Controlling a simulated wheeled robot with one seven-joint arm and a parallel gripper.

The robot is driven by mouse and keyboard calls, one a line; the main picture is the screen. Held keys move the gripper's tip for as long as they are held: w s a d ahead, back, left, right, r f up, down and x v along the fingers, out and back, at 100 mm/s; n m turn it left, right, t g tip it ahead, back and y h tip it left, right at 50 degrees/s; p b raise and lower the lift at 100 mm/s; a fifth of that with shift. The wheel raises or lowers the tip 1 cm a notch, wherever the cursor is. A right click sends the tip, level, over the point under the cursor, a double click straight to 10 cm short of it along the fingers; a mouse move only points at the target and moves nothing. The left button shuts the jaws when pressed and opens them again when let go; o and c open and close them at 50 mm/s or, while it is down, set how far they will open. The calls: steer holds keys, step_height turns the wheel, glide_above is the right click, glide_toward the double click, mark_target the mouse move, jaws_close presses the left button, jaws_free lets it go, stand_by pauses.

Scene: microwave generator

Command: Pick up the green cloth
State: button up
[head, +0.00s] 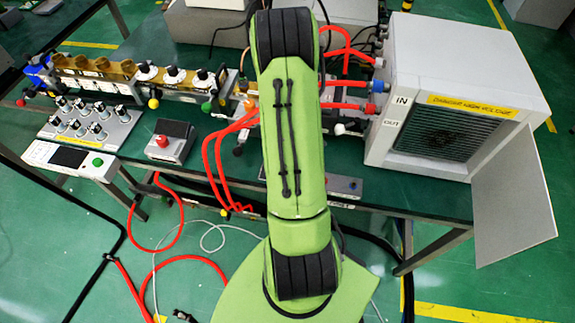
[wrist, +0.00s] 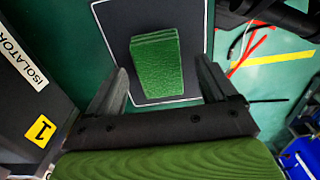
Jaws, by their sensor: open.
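The green cloth (wrist: 157,60) shows in the wrist view as a small folded block with layered edges at its top. It lies on a dark flat panel with a thin white outline (wrist: 186,20). My gripper (wrist: 161,72) is open. Its two dark fingers appear on either side of the cloth's lower part, with gaps between fingers and cloth. I cannot tell how far above the cloth it is. In the head view, my green arm covers the middle of the bench, and neither the cloth nor my gripper can be seen.
A dark box labelled ISOLATOR (wrist: 35,85) stands left of the panel in the wrist view. In the head view, the bench holds a grey cabinet (head: 462,90) with an open door (head: 512,200), a knob panel (head: 92,128), a red-button box (head: 170,142) and red hoses (head: 222,150).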

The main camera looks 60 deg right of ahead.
steer(key=shift+f, duration=0.5)
steer(key=shift+r, duration=0.1)
steer(key=c, duration=1.1)
step_height(320, 180, up, 10)
steer(key=shift+p, duration=1.1)
